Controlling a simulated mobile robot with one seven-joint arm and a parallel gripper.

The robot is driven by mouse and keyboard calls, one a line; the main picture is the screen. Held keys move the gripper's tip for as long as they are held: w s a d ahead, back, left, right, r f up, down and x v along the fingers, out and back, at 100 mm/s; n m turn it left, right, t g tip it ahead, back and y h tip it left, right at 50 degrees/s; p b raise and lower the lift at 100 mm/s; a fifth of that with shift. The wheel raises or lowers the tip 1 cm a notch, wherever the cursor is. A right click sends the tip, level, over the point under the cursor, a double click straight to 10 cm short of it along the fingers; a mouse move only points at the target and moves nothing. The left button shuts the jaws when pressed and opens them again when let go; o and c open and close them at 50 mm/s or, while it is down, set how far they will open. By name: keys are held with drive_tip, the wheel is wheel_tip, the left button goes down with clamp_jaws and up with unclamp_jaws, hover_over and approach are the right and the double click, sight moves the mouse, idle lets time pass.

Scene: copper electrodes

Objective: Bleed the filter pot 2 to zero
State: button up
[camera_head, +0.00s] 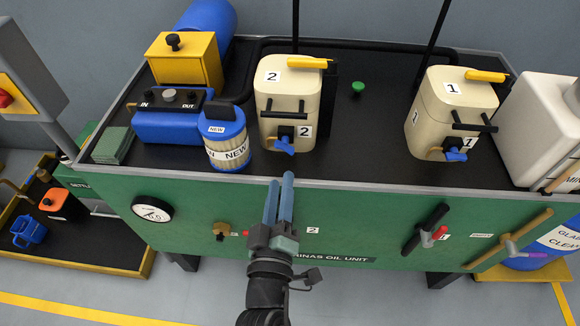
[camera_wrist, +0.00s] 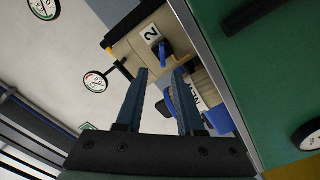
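Filter pot 2 (camera_head: 289,105) is a cream housing marked 2 with a yellow lever (camera_head: 308,63) on its lid and a black bar handle (camera_head: 283,113) in front. A small blue valve handle (camera_head: 284,147) sits low on its front, beside a 2 label. In the wrist view the pot (camera_wrist: 128,44) and its blue handle (camera_wrist: 166,48) show beyond the fingertips. My gripper (camera_head: 281,178) is in front of and below the blue handle, near the front edge of the bench. In the wrist view its fingers (camera_wrist: 160,72) are apart with nothing clearly between them.
Pot 1 (camera_head: 450,110) stands to the right with a similar blue handle. A blue-and-white NEW filter (camera_head: 227,140) stands left of pot 2. A round gauge (camera_head: 152,209) is on the green front panel. A dial on a stem (camera_wrist: 95,82) shows in the wrist view.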

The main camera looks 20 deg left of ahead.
sight(284, 150)
drive_tip(key=shift+p+x, duration=0.3)
drive_tip(key=shift+x, duration=3.3)
drive_tip(key=shift+w+a+f, duration=0.15)
drive_tip(key=shift+w+f, duration=0.05)
drive_tip(key=shift+w, duration=0.1)
clamp_jaws()
